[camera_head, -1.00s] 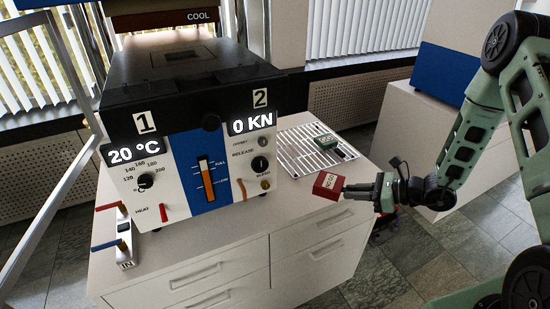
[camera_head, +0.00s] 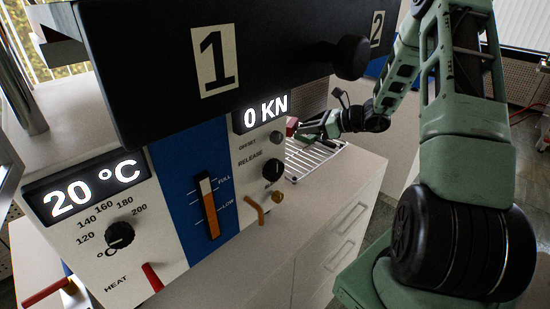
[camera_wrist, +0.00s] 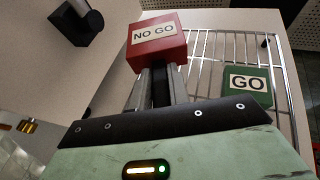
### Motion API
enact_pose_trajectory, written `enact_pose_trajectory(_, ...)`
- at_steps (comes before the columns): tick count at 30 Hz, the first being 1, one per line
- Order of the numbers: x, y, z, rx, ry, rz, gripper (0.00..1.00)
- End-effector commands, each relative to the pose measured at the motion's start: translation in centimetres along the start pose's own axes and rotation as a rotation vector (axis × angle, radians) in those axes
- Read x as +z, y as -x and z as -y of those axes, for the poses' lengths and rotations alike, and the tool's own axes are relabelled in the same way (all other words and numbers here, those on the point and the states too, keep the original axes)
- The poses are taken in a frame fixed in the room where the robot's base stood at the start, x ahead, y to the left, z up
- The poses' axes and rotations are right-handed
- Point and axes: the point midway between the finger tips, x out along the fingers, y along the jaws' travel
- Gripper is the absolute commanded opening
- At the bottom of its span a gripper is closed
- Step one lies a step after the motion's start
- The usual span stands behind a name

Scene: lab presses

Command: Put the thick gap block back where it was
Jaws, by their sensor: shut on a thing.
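A red block labelled "NO GO" (camera_wrist: 157,40) is held at the fingertips of my gripper (camera_wrist: 160,72) in the wrist view. A green block labelled "GO" (camera_wrist: 247,85) lies on the wire rack (camera_wrist: 205,50) to the right of it. In the head view my gripper (camera_head: 303,128) holds the red block (camera_head: 291,127) above the rack (camera_head: 310,160), just beyond the press's right side. The red block is partly hidden by the press there. I cannot tell the exact height of the red block above the rack.
The press front (camera_head: 180,190) fills the left of the head view, reading 20 °C and 0 KN. Orange and red levers stick out from it. The cabinet top (camera_head: 352,165) is bare right of the rack. A dark knob-like part (camera_wrist: 78,22) stands left in the wrist view.

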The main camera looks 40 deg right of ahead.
Motion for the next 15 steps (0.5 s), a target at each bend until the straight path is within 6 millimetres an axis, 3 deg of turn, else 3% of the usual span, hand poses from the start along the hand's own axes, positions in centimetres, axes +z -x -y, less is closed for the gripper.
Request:
enact_pose_trajectory(6,-3.4,-1.4,0.0,0.001,-0.006,0.001,0.0)
enact_pose_trajectory(15,-6.4,-2.7,0.0,0.001,-0.005,0.0,0.0)
